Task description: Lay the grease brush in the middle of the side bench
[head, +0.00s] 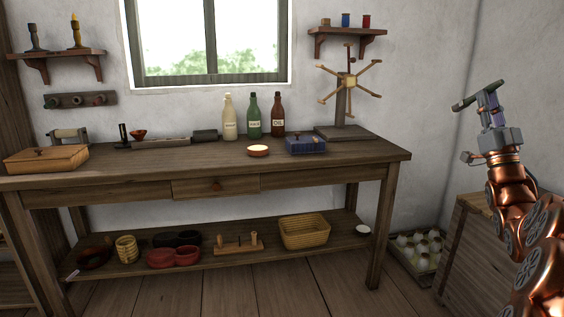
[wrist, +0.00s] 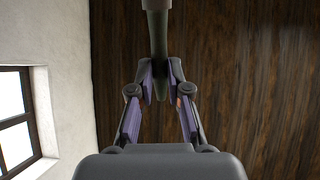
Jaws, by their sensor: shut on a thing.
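My gripper (head: 488,98) is raised at the right of the head view, to the right of the bench and higher than its top. It is shut on the grease brush (head: 465,103), a slim dark grey-green piece tilted across the fingers. In the wrist view the brush (wrist: 156,25) runs between the two finger pads (wrist: 157,80), with a paler pinkish part at the top edge. The side bench (head: 205,164) appears to be the long wooden table under the window. The middle of its top is bare along the front.
Along the bench's back stand bottles (head: 253,117). A wooden box-like piece (head: 465,245) stands below my arm.

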